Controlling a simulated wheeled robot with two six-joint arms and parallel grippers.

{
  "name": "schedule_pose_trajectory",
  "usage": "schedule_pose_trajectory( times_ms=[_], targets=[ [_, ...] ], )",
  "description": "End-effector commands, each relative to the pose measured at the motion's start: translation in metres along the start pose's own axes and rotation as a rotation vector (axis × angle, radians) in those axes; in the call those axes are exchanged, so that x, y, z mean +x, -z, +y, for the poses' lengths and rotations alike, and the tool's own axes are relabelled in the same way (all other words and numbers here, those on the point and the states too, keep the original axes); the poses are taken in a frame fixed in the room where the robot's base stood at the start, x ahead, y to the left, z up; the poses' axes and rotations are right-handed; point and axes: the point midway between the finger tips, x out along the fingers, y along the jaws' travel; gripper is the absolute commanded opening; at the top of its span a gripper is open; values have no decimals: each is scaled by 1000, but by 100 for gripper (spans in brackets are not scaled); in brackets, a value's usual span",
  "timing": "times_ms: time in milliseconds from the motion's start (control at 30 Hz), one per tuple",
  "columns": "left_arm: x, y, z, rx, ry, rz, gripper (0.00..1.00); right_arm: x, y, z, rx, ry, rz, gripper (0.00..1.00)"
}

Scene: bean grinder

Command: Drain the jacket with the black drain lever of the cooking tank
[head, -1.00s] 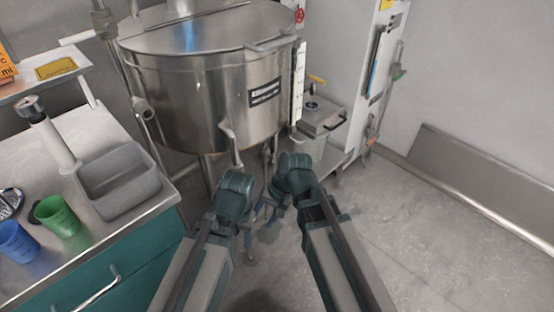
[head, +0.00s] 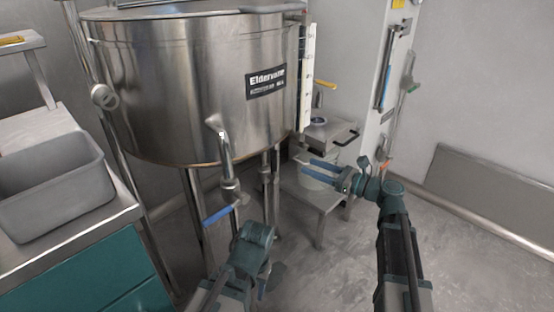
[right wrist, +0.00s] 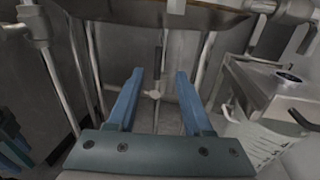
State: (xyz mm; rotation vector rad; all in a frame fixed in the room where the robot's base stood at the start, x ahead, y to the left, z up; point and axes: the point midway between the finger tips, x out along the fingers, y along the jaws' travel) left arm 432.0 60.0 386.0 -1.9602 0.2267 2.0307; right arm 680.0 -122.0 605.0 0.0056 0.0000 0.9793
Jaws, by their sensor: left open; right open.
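The steel cooking tank (head: 190,85) stands on legs at centre left in the head view; its underside shows in the right wrist view. Its bent outlet pipe (head: 222,145) has a valve with a blue handle (head: 218,216) beneath it. A small pale fitting (right wrist: 153,95) with a dark upright piece (right wrist: 158,62) is under the tank in the right wrist view; I cannot tell whether this is the black drain lever. My right gripper (head: 318,170) is open and empty, right of the tank legs. My left gripper (head: 262,287) is open, low before the tank, mostly hidden by its arm.
A low steel stand (head: 318,198) with a lidded box and white container is right of the tank. A counter with a grey bin (head: 50,180) is at left. A wall panel (head: 377,90) stands behind the right arm. Floor at right is clear.

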Motion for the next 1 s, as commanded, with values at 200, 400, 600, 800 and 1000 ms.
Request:
schedule_pose_trajectory(
  times_ms=[200,400,600,800,1000],
  targets=[
    [-1,0,0,0,0,0,50,16,-1,0,-2,-4,1,51],
    [-1,0,0,0,0,0,50,55,0,0,-3,-6,2,51],
    [-1,0,0,0,0,0,50,95,0,0,-4,-5,2,51],
    [-1,0,0,0,0,0,50,123,0,0,-4,-4,3,51],
    [-1,0,0,0,0,0,50,137,0,1,-4,-3,3,51]
  ],
)
